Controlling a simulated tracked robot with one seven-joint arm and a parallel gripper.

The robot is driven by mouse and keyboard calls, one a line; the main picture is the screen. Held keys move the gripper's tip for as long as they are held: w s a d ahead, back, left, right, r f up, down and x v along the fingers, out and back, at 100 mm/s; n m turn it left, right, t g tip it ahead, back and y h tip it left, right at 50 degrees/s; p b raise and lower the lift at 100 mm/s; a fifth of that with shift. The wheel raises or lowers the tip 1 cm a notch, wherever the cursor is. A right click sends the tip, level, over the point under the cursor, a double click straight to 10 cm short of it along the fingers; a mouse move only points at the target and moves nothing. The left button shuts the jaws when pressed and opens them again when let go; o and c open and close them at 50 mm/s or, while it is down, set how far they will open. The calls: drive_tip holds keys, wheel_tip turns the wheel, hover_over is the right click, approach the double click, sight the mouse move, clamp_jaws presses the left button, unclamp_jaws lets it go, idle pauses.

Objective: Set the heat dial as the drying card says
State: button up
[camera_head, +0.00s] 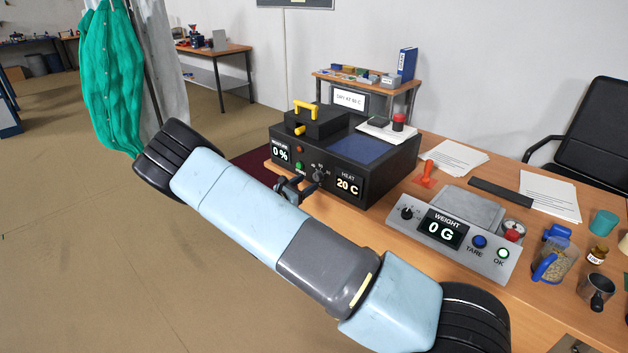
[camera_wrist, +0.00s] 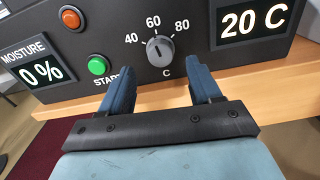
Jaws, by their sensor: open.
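The heat dial (camera_wrist: 160,50) is a grey knob marked 40, 60 and 80 C on the black dryer's front panel; its pointer looks roughly upward, near 60. In the head view the dial (camera_head: 318,174) is small and close to my gripper. The heat display (camera_wrist: 251,20) reads 20 C. The drying card (camera_head: 350,100) stands behind the dryer and seems to read "DRY AT 60 C", though its digits are small. My gripper (camera_wrist: 160,80) is open and empty, its fingers pointing at the panel, one on either side of the dial in the picture, apparently short of it.
A green START button (camera_wrist: 98,65) and an orange light (camera_wrist: 72,18) sit left of the dial. The moisture display (camera_wrist: 38,70) reads 0 %. A weighing scale (camera_head: 445,228) showing 0 G stands right of the dryer (camera_head: 385,165) on the table.

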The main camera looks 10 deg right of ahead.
sight(315, 178)
drive_tip(key=shift+x, duration=2.6)
